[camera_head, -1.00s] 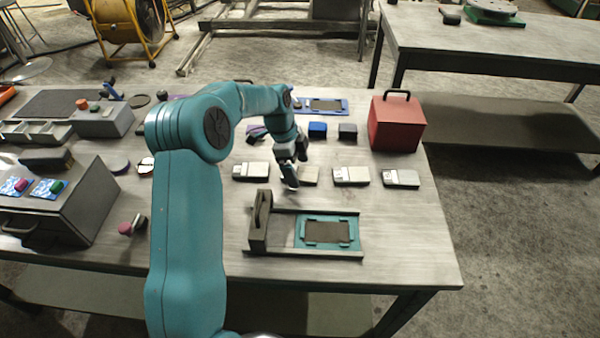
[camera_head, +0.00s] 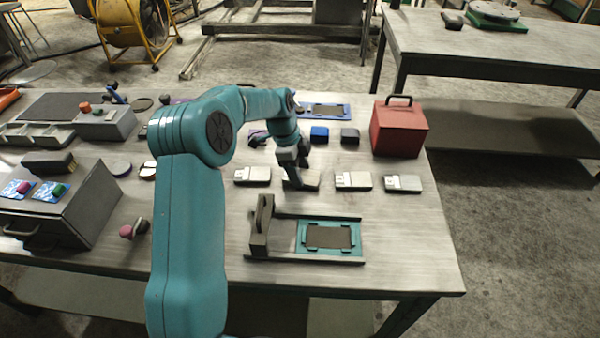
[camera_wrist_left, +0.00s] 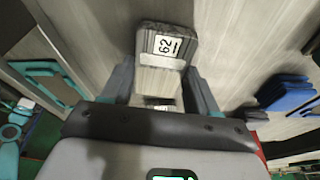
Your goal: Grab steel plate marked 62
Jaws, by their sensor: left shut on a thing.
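The steel plate marked 62 (camera_wrist_left: 164,48) is a small grey block with a white label, seen in the left wrist view between the two fingers. In the head view the plate (camera_head: 309,181) lies in a row of similar plates on the workbench, partly hidden by my gripper. My left gripper (camera_head: 293,180) reaches down over it and is shut on it; its fingers flank the plate in the left wrist view (camera_wrist_left: 160,85). I cannot tell whether the plate is clear of the bench. My right gripper is not in view.
Similar plates lie close by, one to the left (camera_head: 253,175) and two to the right (camera_head: 353,181) (camera_head: 403,184). A dark fixture with a teal frame (camera_head: 329,237) sits in front. A red box (camera_head: 398,128) stands back right. The front right of the workbench (camera_head: 410,245) is clear.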

